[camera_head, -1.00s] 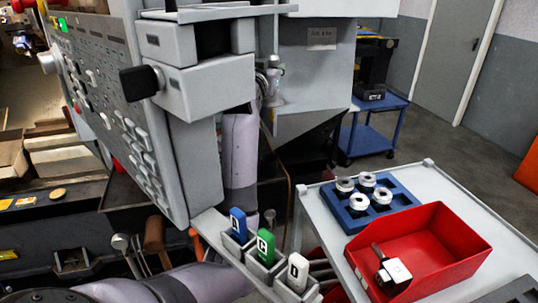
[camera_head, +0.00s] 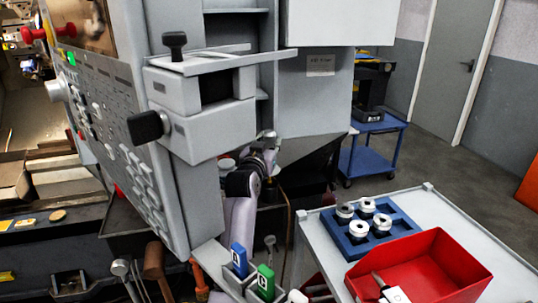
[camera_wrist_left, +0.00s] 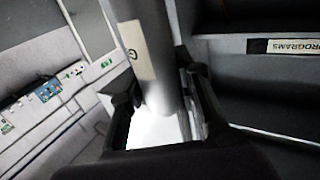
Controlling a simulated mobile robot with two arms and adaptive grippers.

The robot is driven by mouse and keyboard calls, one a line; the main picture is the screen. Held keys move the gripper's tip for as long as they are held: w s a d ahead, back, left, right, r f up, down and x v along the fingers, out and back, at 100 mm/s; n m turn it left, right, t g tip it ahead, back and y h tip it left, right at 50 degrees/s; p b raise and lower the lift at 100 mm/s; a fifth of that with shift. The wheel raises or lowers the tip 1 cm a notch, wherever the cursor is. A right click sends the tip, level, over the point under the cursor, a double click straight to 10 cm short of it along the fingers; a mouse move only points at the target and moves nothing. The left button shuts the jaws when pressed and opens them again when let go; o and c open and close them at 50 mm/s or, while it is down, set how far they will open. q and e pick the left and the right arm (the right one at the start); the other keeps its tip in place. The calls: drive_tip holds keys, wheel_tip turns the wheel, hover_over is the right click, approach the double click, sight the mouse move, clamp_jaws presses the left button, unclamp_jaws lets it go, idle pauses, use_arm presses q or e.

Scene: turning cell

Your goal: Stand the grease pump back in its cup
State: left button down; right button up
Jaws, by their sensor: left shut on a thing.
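The grease pump shows in the left wrist view as a smooth grey cylinder (camera_wrist_left: 140,35) with a beige label patch. My left gripper (camera_wrist_left: 160,88) is shut on it, one dark finger on either side. In the head view my left gripper (camera_head: 264,148) is small and partly hidden, low beneath the grey cabinet and just right of the control panel's boxes. I cannot make out the pump's cup in either view. My right gripper is not in view.
The control panel (camera_head: 130,150) with projecting grey boxes (camera_head: 200,130) stands close left of my arm. A rack with a blue stick (camera_head: 239,260) and a green stick (camera_head: 265,282) lies below. A trolley (camera_head: 440,208) carries a blue tray (camera_head: 401,222) and a red bin (camera_head: 455,262).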

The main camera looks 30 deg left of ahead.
use_arm(q)
drive_tip(key=shift+f, duration=2)
drive_tip(key=shift+f, duration=0.15)
drive_tip(key=c, duration=1.2)
unclamp_jaws()
drive_tip(key=b+v, duration=0.1)
drive_tip(key=v, duration=1.1)
